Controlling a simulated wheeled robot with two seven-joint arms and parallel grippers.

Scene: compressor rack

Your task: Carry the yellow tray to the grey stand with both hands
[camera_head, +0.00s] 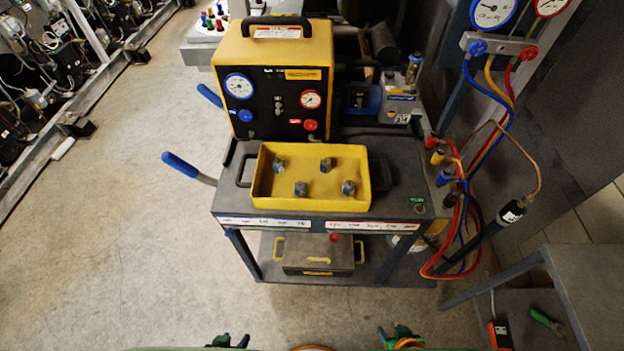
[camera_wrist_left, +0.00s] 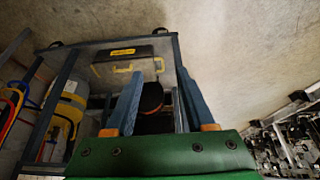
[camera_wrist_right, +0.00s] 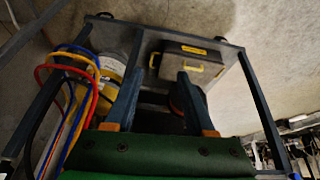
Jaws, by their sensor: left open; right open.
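The yellow tray (camera_head: 262,200) lies flat on the top of the dark cart, with a dark handle at its left and right ends. Several small blue-grey fittings (camera_head: 325,165) stand in it. A grey stand (camera_head: 590,275), seemingly the task's stand, is at the right edge, partly cut off. My left gripper (camera_head: 229,342) and right gripper (camera_head: 400,337) are at the bottom edge, well in front of the cart and apart from the tray. In the wrist views the left jaws (camera_wrist_left: 164,95) and right jaws (camera_wrist_right: 157,92) are spread and empty.
A yellow gauge unit (camera_head: 275,75) stands behind the tray. Coloured hoses (camera_head: 465,210) hang at the cart's right side. A blue-gripped handle (camera_head: 180,165) juts out at left. A toolbox (camera_head: 315,252) sits on the lower shelf. Floor at left is clear.

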